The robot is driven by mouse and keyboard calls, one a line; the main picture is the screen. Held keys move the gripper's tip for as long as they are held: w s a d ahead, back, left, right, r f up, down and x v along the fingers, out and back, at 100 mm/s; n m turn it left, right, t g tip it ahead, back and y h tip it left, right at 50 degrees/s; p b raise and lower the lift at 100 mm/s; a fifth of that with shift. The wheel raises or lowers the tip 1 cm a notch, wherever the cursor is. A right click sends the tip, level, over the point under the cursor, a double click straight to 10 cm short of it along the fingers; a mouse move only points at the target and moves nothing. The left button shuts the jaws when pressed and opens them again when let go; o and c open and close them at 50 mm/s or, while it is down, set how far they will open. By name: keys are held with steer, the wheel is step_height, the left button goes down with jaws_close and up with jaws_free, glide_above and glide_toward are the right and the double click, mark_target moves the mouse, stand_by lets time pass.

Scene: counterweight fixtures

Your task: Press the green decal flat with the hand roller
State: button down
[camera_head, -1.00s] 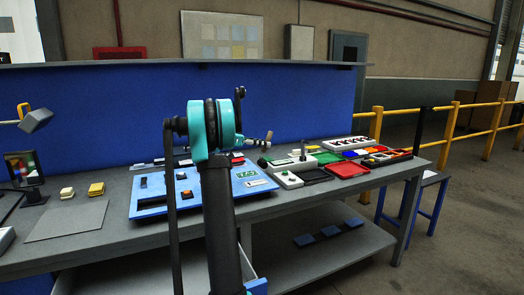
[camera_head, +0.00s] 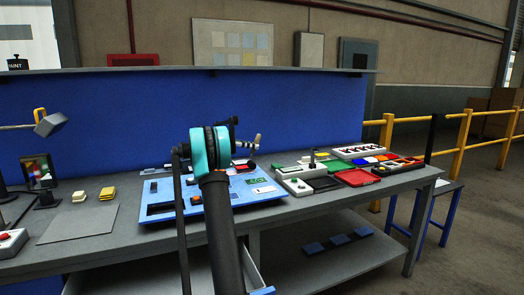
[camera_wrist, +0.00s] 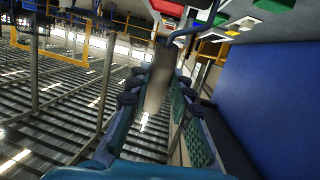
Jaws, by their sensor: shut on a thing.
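My gripper (camera_head: 246,143) is shut on the hand roller (camera_head: 257,141), held in the air above the right part of a blue board (camera_head: 160,219). In the wrist view, the fingers (camera_wrist: 163,80) close around the roller's tan handle (camera_wrist: 157,88), with a bent metal rod beyond it. A small green label (camera_head: 256,181), which looks like the green decal, lies on the board's right half, below the roller in the picture and apart from it. Whether it lies flat is too small to tell. My arm hides the middle of the board.
The grey bench (camera_head: 290,213) holds several coloured trays, including a red one (camera_head: 357,178), right of the board. A grey mat (camera_head: 78,224) and yellow blocks (camera_head: 107,193) lie left. A blue back panel (camera_head: 300,115) rises behind. A lamp (camera_head: 48,124) stands at far left.

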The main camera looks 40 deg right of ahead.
mark_target(250, 161)
steer(key=shift+w+a+f, duration=0.2)
steer(key=shift+w+a, duration=0.05)
steer(key=shift+w, duration=0.25)
steer(key=shift+f, duration=2.85)
steer(key=shift+f, duration=0.55)
steer(key=shift+r, duration=0.55)
steer(key=d, duration=0.1)
steer(key=s+d, duration=0.1)
steer(key=d, duration=0.1)
steer(key=shift+d, duration=0.15)
steer(key=shift+f, duration=0.55)
stand_by(1.6)
steer(key=shift+r, duration=0.55)
